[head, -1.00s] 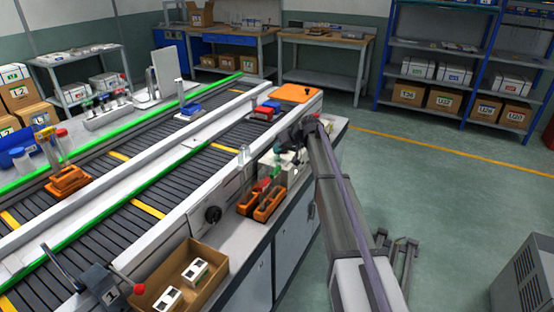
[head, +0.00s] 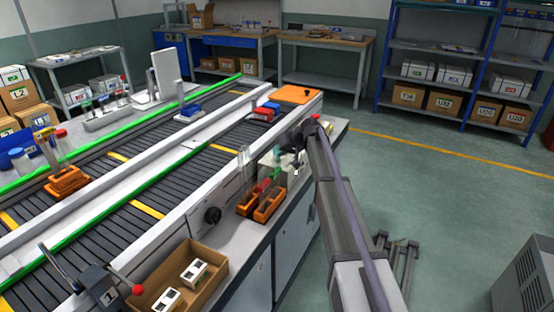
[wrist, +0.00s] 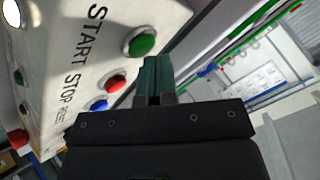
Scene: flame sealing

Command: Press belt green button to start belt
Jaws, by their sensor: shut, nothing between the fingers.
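The green button (wrist: 142,43) sits beside the START label on a white control box (wrist: 60,50) in the wrist view. A red button (wrist: 115,83) by STOP and a blue button (wrist: 98,105) lie below it in a row. My gripper (wrist: 155,66) is shut and empty. Its teal fingertips appear just beside the green button's lower right edge; I cannot tell whether they touch it. In the head view my gripper (head: 284,156) is at the box (head: 268,162) on the bench edge, and the arm hides part of the box. The belt (head: 130,215) runs along the left.
An orange holder (head: 268,204) with tools stands on the bench close to the gripper. A cardboard box (head: 215,262) with white parts is nearer. A red knob (wrist: 18,137) shows beside the control box.

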